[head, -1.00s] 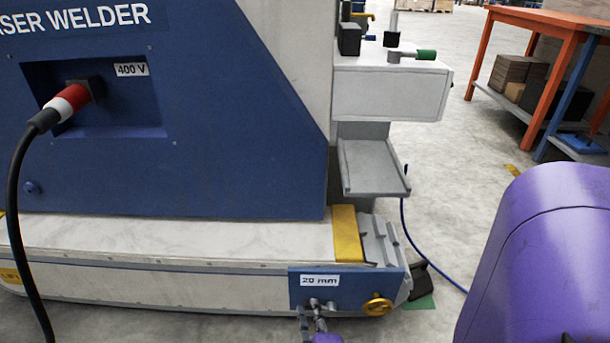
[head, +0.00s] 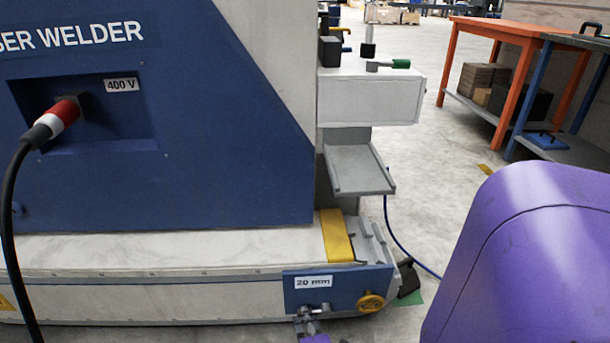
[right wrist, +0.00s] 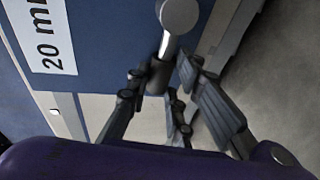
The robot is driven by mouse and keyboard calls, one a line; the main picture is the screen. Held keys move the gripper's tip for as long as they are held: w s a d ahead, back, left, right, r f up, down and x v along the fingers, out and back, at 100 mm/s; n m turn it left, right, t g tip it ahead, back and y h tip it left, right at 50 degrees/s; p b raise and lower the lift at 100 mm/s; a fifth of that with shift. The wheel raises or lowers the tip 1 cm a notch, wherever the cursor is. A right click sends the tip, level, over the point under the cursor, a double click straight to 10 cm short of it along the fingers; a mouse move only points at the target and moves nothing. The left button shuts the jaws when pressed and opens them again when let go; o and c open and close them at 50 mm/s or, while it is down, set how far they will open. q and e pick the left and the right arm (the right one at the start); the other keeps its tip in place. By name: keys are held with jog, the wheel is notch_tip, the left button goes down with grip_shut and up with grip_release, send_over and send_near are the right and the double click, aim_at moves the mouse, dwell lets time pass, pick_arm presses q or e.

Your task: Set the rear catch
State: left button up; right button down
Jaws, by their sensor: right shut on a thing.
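The blue end panel (head: 337,287) on the machine's base has a "20 mm" label. A small grey metal catch handle (right wrist: 166,45) with a round head sticks out below the label, with a dark sleeve at its lower end in the right wrist view. My right gripper (right wrist: 160,88) has its dark fingers on both sides of that sleeve and is shut on it. In the head view the right gripper (head: 308,326) shows small at the panel's lower edge, partly cut off by the frame. My left gripper is not in view.
A yellow knob (head: 371,302) sits right of the handle on the same panel. A yellow strip (head: 337,236) crosses the base above. A grey tray (head: 358,170) juts out higher up. A blue cable (head: 398,238) runs over the floor. An orange-framed bench (head: 500,50) stands back right.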

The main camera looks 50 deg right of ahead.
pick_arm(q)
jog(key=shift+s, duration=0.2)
pick_arm(e)
jog(key=shift+d, duration=0.1)
jog(key=c, duration=2)
grip_release()
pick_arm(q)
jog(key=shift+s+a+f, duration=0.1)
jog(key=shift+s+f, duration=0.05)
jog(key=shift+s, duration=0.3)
pick_arm(e)
jog(key=o, duration=0.5)
jog(key=shift+c, duration=0.2)
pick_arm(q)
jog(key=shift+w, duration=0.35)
pick_arm(e)
jog(key=shift+r, duration=0.1)
